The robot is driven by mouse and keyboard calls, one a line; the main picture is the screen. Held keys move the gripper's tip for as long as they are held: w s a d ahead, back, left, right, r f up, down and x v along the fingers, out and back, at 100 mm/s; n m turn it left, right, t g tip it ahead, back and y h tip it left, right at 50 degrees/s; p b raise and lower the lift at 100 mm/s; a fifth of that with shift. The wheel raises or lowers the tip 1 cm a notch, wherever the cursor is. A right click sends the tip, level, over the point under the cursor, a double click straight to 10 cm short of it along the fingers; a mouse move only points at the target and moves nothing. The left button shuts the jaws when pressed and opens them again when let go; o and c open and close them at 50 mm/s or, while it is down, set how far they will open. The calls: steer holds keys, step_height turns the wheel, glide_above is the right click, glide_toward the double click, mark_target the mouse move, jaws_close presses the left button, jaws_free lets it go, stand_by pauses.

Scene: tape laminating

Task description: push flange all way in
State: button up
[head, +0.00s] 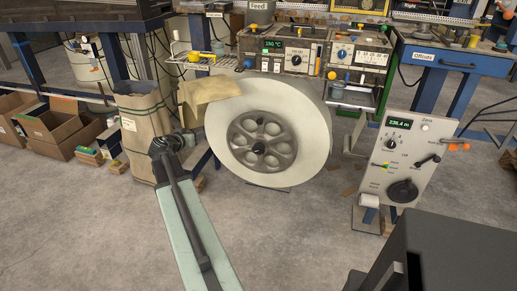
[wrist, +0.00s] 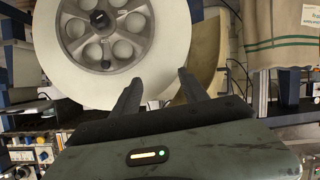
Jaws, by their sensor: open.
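The flange (head: 263,136) is a grey metal disc with several round holes and a dark centre knob. It sits in the middle of a large cream roll (head: 313,125), facing me. I cannot tell how deep it sits. In the wrist view the flange (wrist: 84,30) is at the upper left, cut by the top edge, with the roll (wrist: 172,35) around it. My gripper (wrist: 158,80) is open and empty, its two dark fingers apart below and right of the flange. In the head view my gripper (head: 187,138) is left of the roll, partly hidden by my arm.
A brown paper sack (head: 147,125) stands left of my gripper. A tan sheet (head: 208,92) overlaps the roll's upper left. A control panel (head: 408,160) with a crank stands to the right. Cardboard boxes (head: 55,128) lie far left. The floor in front is clear.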

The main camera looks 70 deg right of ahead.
steer(key=s+d+f+m+h+b, duration=0.1)
steer(key=s+d+f+h+b, duration=0.1)
steer(key=s+d+f+b, duration=0.25)
steer(key=s+d+f+m+h+b, duration=0.1)
steer(key=s+d+b, duration=0.2)
steer(key=s+d, duration=0.35)
steer(key=h+b, duration=0.2)
steer(key=b, duration=0.3)
glide_toward(259, 122)
steer(key=shift+g, duration=0.3)
steer(key=d, duration=0.8)
steer(key=shift+w+d+r, duration=0.2)
steer(key=shift+w+r, duration=0.05)
steer(key=shift+w, duration=0.1)
steer(key=shift+a, duration=0.1)
jaws_close()
